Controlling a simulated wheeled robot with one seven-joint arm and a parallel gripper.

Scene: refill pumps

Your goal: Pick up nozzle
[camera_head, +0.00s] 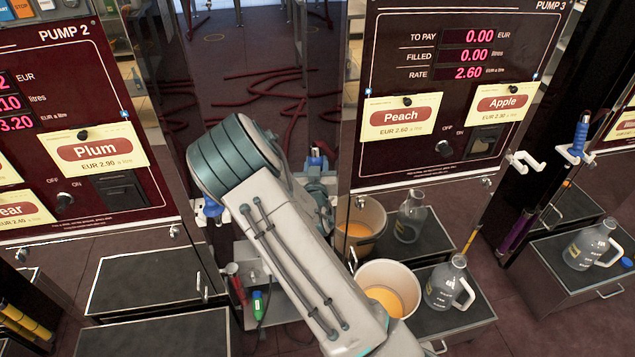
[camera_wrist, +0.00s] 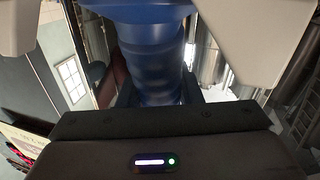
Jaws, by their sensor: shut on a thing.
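A blue nozzle (camera_wrist: 152,55) fills the top middle of the wrist view, upright and close to the camera. In the head view a small blue part of the nozzle (camera_head: 316,158) shows beside my gripper (camera_head: 317,178), near the left edge of Pump 3. My arm hides most of the gripper and the nozzle's lower part there. I cannot tell whether the nozzle is still in its holder.
Pump 3 (camera_head: 440,170) stands right of my arm; Pump 2 (camera_head: 65,190) stands left. Another blue nozzle (camera_head: 577,140) hangs at the right. Red hoses (camera_head: 290,100) lie behind.

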